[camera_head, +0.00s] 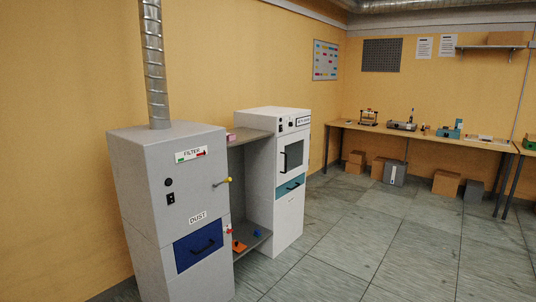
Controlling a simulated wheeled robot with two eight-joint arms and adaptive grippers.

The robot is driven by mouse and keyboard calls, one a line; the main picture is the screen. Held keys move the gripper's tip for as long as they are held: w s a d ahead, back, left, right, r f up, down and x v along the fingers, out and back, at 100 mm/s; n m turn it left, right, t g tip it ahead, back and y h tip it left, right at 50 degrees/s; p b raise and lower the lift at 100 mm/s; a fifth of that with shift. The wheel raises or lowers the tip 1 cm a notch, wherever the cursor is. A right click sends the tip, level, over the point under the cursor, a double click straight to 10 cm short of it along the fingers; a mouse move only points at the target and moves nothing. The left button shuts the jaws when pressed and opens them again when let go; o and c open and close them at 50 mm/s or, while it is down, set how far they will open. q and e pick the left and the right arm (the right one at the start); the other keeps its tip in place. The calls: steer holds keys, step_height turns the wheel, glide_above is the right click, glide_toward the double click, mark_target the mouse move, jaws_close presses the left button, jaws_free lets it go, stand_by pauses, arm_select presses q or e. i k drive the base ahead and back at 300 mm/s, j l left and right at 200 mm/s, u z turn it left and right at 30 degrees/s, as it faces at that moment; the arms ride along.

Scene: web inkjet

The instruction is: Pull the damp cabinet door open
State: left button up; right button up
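A white cabinet (265,122) stands against the left wall, just left of the picture's middle. Its upper front has a closed door with a dark window (295,155) and a dark handle (283,162) on the door's left side. A teal drawer front (291,187) with a dark handle sits below the door. The label at the cabinet's top is too small to read, so I cannot tell whether this is the damp cabinet. Neither of my grippers is in view.
A grey cabinet (140,205) marked FILTER and DUST stands nearer, with a blue drawer (198,246) and a yellow-tipped lever (229,180). A shelf unit (252,190) stands between the cabinets. The tiled floor (385,235) to the right is clear. A workbench (350,127) lines the back.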

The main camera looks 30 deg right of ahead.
mark_target(280, 176)
steer(key=i+l, duration=0.2)
steer(key=l, duration=0.2)
steer(key=i+l, duration=0.2)
steer(key=l, duration=0.25)
steer(key=i+l, duration=0.2)
steer(key=l, duration=0.2)
steer(key=i+l+z, duration=0.1)
steer(key=i+l, duration=0.15)
steer(key=l, duration=0.2)
steer(key=i+l, duration=0.2)
steer(key=l, duration=0.2)
steer(key=i+l, duration=0.25)
steer(key=l, duration=0.15)
steer(key=i+l, duration=0.2)
steer(key=l, duration=0.2)
steer(key=i+l, duration=0.2)
steer(key=l, duration=0.25)
steer(key=z, duration=0.05)
